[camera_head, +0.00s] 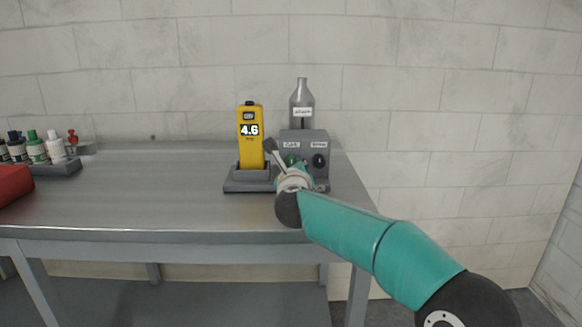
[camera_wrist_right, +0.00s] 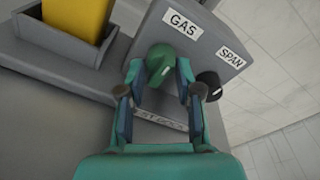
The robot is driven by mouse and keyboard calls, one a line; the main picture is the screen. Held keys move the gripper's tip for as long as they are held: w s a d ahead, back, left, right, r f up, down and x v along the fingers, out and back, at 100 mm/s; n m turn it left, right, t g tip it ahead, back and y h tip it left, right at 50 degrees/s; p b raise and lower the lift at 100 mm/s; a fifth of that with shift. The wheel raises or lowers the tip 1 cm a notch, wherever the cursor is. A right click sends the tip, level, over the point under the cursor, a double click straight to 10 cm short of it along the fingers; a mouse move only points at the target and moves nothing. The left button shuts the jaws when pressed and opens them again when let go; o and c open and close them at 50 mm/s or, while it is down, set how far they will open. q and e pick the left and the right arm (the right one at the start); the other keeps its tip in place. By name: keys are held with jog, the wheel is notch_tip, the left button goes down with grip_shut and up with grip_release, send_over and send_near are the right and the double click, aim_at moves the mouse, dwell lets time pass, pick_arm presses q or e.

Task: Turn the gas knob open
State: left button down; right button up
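The grey gas box (camera_head: 305,140) stands on the table with a silver bottle (camera_head: 302,102) on top. Its green gas knob (camera_wrist_right: 161,62), under the GAS label (camera_wrist_right: 182,22), has a white mark; it also shows in the head view (camera_head: 291,160). A black knob (camera_wrist_right: 210,82) sits beside it under the SPAN label (camera_wrist_right: 231,58). My right gripper (camera_wrist_right: 160,92) is open, its fingertips apart on either side of the lower part of the green knob. Whether they touch it I cannot tell. My left gripper is not in view.
A yellow meter (camera_head: 250,150) reading 4.6 stands in a grey holder (camera_head: 245,184) left of the box. Several small bottles (camera_head: 36,149) and a red object (camera_head: 12,184) are at the far left. The metal table (camera_head: 140,200) is clear between.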

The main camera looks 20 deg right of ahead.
jog(key=o, duration=0.3)
jog(key=shift+w+f, duration=0.1)
jog(key=shift+f, duration=0.1)
jog(key=shift+o, duration=0.2)
jog(key=shift+r, duration=0.15)
jog(key=shift+s+r, duration=0.1)
jog(key=shift+s, duration=0.1)
jog(key=v, duration=1.1)
jog(key=shift+s+a, duration=0.15)
jog(key=shift+s, duration=0.15)
